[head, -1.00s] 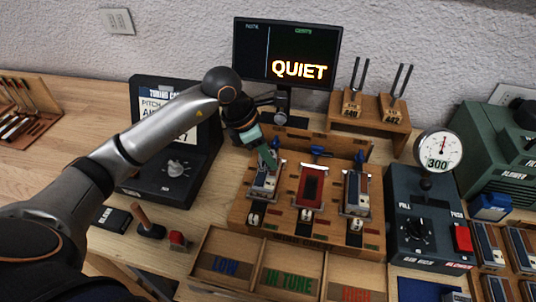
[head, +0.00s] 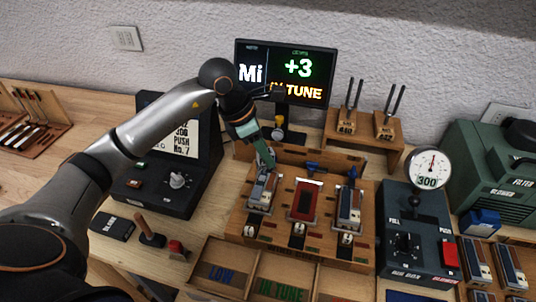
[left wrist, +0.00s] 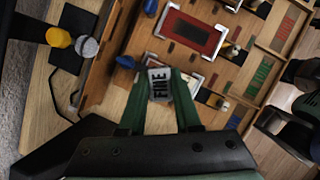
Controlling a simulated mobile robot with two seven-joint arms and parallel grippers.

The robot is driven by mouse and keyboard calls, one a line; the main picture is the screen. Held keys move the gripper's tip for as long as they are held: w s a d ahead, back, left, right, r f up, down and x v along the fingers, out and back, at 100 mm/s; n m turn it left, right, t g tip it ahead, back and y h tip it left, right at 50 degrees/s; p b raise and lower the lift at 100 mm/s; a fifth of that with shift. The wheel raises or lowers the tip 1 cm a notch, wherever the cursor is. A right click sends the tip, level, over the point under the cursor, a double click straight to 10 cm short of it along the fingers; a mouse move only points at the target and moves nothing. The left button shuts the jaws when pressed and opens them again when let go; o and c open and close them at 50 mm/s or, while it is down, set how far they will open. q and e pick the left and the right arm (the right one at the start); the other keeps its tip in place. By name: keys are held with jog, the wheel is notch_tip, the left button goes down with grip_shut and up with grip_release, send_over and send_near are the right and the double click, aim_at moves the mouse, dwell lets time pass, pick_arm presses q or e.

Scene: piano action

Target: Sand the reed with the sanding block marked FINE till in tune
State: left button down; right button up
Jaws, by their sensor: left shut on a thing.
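My left gripper (head: 266,160) comes in from the left, above the left station of the wooden stand (head: 240,222). Its green fingers are shut on the sanding block marked FINE (left wrist: 159,85), whose label shows between the fingertips in the left wrist view. A metal-and-blue reed unit (head: 262,188) lies just below the fingers in the left station; I cannot tell whether the block touches the reed. The tuning monitor (head: 286,72) reads Mi, +3 and IN TUNE in the head view.
A red panel (head: 304,200) and another reed unit (head: 349,208) fill the other stations. A tray marked LOW and IN TUNE (head: 252,262) is in front. The blower control box (head: 416,235) stands right, the tuning console (head: 165,190) left. A stamp and red-topped item lie left.

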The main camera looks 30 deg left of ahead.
pick_arm(q)
jog(key=shift+r+p, duration=0.5)
jog(key=shift+r, duration=0.55)
dwell(1.3)
